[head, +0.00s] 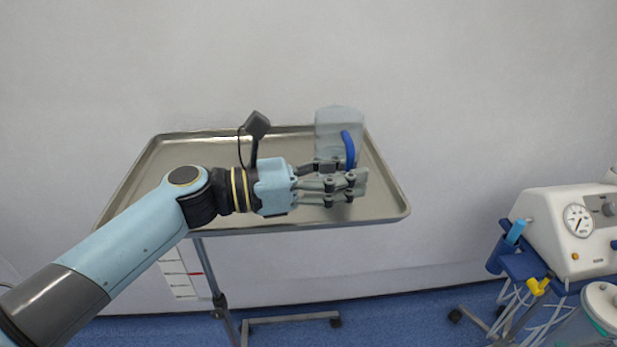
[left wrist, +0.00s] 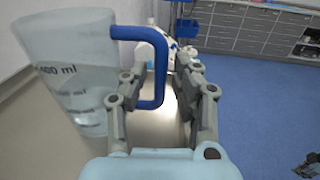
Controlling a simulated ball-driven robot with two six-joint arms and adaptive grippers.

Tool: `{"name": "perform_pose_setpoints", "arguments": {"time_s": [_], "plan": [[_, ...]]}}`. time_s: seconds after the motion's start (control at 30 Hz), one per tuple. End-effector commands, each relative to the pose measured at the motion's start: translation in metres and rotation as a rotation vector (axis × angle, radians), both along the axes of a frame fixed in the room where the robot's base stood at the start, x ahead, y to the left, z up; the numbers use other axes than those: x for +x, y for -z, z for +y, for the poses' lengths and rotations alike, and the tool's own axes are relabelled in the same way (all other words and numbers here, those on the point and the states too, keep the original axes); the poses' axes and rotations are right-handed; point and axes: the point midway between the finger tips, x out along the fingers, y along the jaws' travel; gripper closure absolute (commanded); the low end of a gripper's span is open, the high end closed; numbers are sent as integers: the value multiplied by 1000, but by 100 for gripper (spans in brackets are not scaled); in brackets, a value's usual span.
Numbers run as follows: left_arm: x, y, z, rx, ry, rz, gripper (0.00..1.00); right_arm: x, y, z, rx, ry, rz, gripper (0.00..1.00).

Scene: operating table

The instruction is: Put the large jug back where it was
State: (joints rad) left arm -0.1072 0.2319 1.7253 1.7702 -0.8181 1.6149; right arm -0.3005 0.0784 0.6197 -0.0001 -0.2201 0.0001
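The large jug (head: 334,124) is clear with a blue handle (head: 348,150) and stands upright at the back right of the metal tray. In the left wrist view the jug (left wrist: 65,60) shows a 400 ml mark, and its handle (left wrist: 160,70) points toward the space between my fingers. My left gripper (head: 345,180) is at the handle, in front of the jug. Its two fingers are apart, one on each side of the handle, with a visible gap on the right side. The fingers hide the jug's lower part in the head view. My right gripper is not in view.
The metal tray (head: 170,165) has a raised rim and stands on a wheeled stand against the wall; the rest of it looks bare. A white medical device with a gauge (head: 575,225) stands at the right, apart from the tray.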

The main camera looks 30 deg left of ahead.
Motion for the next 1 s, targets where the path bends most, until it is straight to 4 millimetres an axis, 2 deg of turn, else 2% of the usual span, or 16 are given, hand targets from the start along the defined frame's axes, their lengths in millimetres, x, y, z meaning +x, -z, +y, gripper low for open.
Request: {"name": "perform_pose_setpoints", "arguments": {"time_s": [0.2,0.43,0.63,1.0], "plan": [[-34,6,39,8,3,4,71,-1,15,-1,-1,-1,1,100],[-62,3,70,5,3,4,71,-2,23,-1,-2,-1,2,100],[-71,1,80,1,0,2,71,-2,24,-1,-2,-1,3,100],[-71,1,81,0,0,0,71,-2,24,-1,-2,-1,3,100]]}}
